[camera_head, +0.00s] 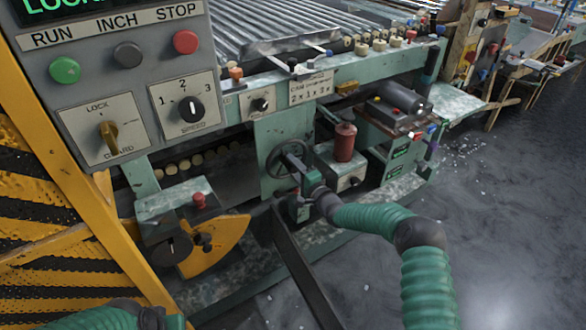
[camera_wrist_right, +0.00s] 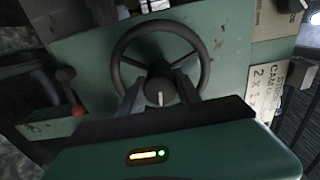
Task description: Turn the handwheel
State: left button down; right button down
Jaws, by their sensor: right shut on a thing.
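The dark handwheel (camera_head: 271,163) is on the green side panel of the machine, in the middle of the head view. It fills the upper middle of the right wrist view (camera_wrist_right: 160,24), with a round rim, spokes and a hub (camera_wrist_right: 158,88) bearing a pale mark. My right gripper (camera_head: 293,161) reaches the wheel from the front right. In the right wrist view its two dark fingers (camera_wrist_right: 158,97) are on either side of the hub, shut on it. Part of the lower rim is hidden by the gripper. My left arm shows at the bottom left, its fingers out of view.
A control panel (camera_head: 125,75) with RUN, INCH and STOP buttons fills the upper left. A red cylinder (camera_head: 345,142) stands just right of the wheel. A yellow striped guard (camera_head: 60,220) is at left. A dark bar (camera_head: 300,265) slants below the wheel. The floor at right is open.

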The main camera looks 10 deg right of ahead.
jog(key=m, duration=0.2)
jog(key=m+b, duration=0.1)
jog(key=m, duration=0.1)
jog(key=shift+d+f+m, duration=0.2)
jog(key=shift+f+m, duration=0.15)
jog(key=shift+m, duration=0.05)
jog(key=m+b, duration=0.2)
jog(key=m, duration=0.1)
jog(key=shift+f+m, duration=0.1)
jog(key=shift+m, duration=0.2)
jog(key=m+b, duration=0.2)
jog(key=m, duration=0.2)
jog(key=shift+f+b, duration=0.1)
jog(key=shift+b, duration=0.3)
jog(key=shift+s+a+m+b, duration=0.1)
jog(key=shift+m+b, duration=0.95)
jog(key=shift+m, duration=0.55)
jog(key=c, duration=1.2)
grip_release()
jog(key=o, duration=0.3)
jog(key=shift+o, duration=0.2)
jog(key=shift+r, duration=0.35)
